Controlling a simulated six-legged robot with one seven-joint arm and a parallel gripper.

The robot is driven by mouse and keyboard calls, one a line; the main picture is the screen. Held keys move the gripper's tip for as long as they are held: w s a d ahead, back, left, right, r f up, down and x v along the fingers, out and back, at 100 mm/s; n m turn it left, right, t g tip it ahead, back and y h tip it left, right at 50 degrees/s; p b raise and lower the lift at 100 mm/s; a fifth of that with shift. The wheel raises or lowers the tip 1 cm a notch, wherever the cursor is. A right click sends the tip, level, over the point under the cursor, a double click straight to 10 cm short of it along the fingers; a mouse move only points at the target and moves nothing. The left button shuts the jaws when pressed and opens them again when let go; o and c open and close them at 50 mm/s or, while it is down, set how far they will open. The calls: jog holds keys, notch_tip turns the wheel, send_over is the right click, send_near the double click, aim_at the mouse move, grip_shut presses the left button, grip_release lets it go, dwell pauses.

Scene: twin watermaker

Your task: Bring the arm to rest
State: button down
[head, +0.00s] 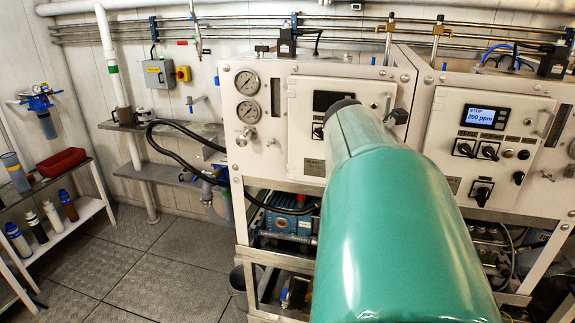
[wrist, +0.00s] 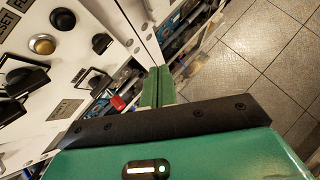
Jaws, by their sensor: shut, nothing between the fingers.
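My arm (head: 395,220) reaches forward and up in the head view, its green link covering part of the left watermaker panel. My gripper shows in the wrist view with its two green fingers (wrist: 157,88) side by side and shut, nothing between them. The fingers are beside a white panel edge; I cannot tell whether they touch it. In the head view the fingers are mostly hidden behind the arm.
The left watermaker panel (head: 300,90) has two gauges and knobs. The right panel (head: 490,130) has a lit display (head: 485,117) reading "STOP 200 ppm". A shelf (head: 60,225) with bottles stands at the left. The tiled floor (head: 150,265) is clear there.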

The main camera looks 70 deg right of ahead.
jog(key=shift+a+r, duration=0.15)
jog(key=w+a+f+m+t+y, duration=0.1)
jog(key=w+a+f+m+t, duration=0.25)
jog(key=w+a, duration=0.7)
jog(key=w+a+f+m+t+y, duration=0.15)
jog(key=w+a+t, duration=0.4)
jog(key=w, duration=0.85)
jog(key=w+a+f+m+y, duration=0.1)
jog(key=a+f+m, duration=0.1)
jog(key=a, duration=0.8)
jog(key=w+a+f+m+y, duration=0.2)
jog(key=a+m, duration=0.1)
jog(key=a, duration=0.8)
jog(key=w+a+f+m+y, duration=0.1)
jog(key=a+f+m+y, duration=0.1)
jog(key=a, duration=0.8)
jog(key=shift+w+a+f+t, duration=0.3)
jog(key=shift+a+f+t, duration=0.1)
jog(key=shift+y, duration=0.25)
